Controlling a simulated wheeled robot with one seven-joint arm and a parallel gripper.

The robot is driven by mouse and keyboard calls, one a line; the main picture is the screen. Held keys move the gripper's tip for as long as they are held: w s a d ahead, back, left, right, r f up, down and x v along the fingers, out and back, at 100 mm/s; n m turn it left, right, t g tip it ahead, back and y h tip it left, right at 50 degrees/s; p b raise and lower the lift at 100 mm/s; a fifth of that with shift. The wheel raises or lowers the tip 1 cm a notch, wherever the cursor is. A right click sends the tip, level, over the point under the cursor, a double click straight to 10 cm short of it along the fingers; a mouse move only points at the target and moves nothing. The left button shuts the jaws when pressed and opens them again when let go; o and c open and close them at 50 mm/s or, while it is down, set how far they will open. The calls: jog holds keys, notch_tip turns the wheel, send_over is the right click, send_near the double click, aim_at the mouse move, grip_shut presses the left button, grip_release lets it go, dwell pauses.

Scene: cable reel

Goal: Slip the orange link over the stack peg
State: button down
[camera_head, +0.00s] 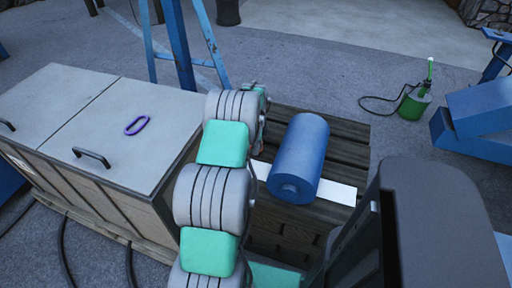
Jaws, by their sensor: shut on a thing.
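I see no orange link in the head view. My grey and green arm rises through the middle of the picture and bends at the top, beside a wooden slatted top. My gripper's fingers do not show; they may be hidden behind the arm links, so I cannot see what is between them. I cannot make out a stack peg. A purple oval link (137,125) lies flat on the light grey cabinet lid, left of my arm.
A blue cylinder (299,150) with a stub end lies over a white strip (337,192) on the dark wooden slatted top (345,133). The grey cabinet (75,115) has raised handles. A green can (414,104) stands at right; a blue trestle (180,45) stands behind.

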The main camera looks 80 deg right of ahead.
jog(key=shift+f, duration=0.35)
jog(key=c, duration=1.3)
grip_release()
jog(key=shift+o, duration=0.2)
